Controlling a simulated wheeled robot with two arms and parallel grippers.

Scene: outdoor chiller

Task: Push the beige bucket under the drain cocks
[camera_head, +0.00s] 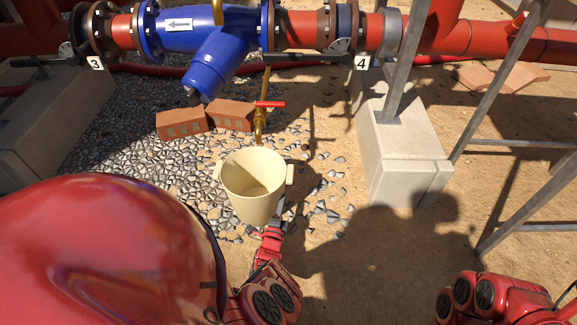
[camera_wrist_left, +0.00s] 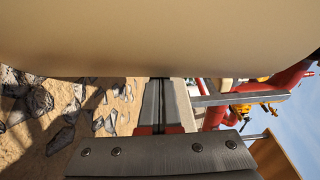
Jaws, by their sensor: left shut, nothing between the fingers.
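The beige bucket (camera_head: 254,190) stands upright on gravel and sand in the middle of the head view, open at the top, with a lug on each side. A brass drain cock (camera_head: 260,125) with a red lever hangs from the pipework just beyond the bucket's far rim. My left gripper (camera_head: 279,212) is shut and empty, low at the bucket's near right side and partly hidden by it. In the left wrist view the bucket wall (camera_wrist_left: 160,38) fills the top, close ahead of the shut fingers (camera_wrist_left: 164,95); contact is unclear. My right gripper is not in view.
Two red bricks (camera_head: 182,123) lie behind and left of the bucket. A concrete block (camera_head: 405,150) stands right, with grey metal struts. Blue and red pipework (camera_head: 185,30) runs across the back. Open sand lies at the lower right.

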